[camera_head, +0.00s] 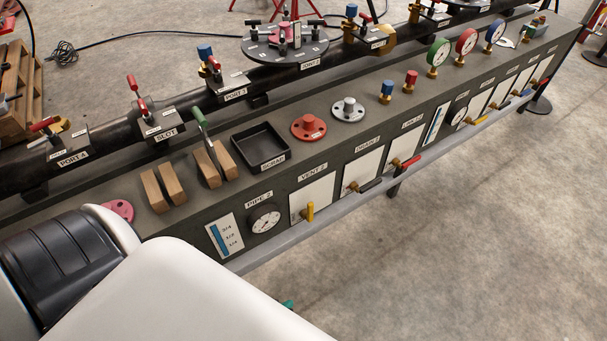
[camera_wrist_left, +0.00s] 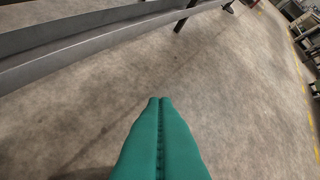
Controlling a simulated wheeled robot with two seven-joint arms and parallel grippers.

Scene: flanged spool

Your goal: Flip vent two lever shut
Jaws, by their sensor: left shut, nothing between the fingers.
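The vent two lever (camera_head: 309,211) is a small yellow handle low on the white panel under the "VENT 2" label (camera_head: 312,172). It looks roughly upright in the head view, though its exact angle is hard to read. My left gripper shows in the head view only as a teal tip (camera_head: 287,304) beyond my white arm, in front of and below the bench face, apart from the lever. In the left wrist view my teal fingers (camera_wrist_left: 160,101) are shut together and empty, above the bare floor. The lever is not visible in that view. My right gripper is not in view.
A grey rail (camera_head: 345,199) runs along the bench front below the levers; its edge also crosses the upper left wrist view. A black-handled lever (camera_head: 370,184) and a red lever (camera_head: 410,162) sit right of the yellow one. The floor in front is clear.

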